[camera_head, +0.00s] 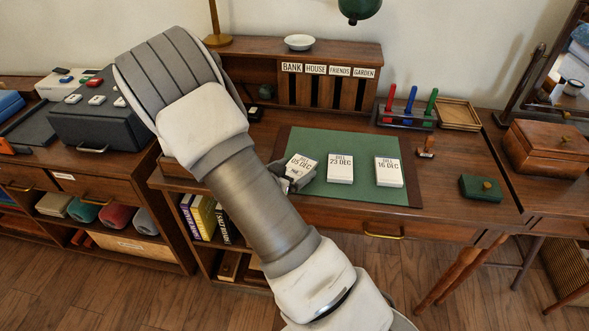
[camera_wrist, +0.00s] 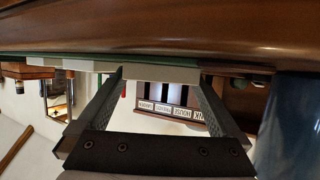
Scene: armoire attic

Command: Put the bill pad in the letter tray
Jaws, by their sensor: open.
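Three white bill pads lie on the green desk mat (camera_head: 314,145): one marked 05 DEC (camera_head: 303,163) at the left, one marked 23 DEC (camera_head: 340,168) in the middle, one marked 16 DEC (camera_head: 389,172) at the right. My gripper (camera_head: 297,182) is low at the front left of the mat, at the 05 DEC pad, partly hidden by my arm. In the wrist view, which is upside down, my open gripper (camera_wrist: 160,85) has its fingertips at either side of a pale pad edge (camera_wrist: 160,74); contact is unclear. A shallow wooden tray (camera_head: 458,114), apparently the letter tray, stands empty at the desk's back right.
A pen rack (camera_head: 405,117) with red, blue and green pens stands left of the tray. A small wooden stand (camera_head: 427,147) and a green box (camera_head: 480,188) are at the right. A labelled letter rack (camera_head: 328,90) stands behind the mat. The desk's right middle is fairly clear.

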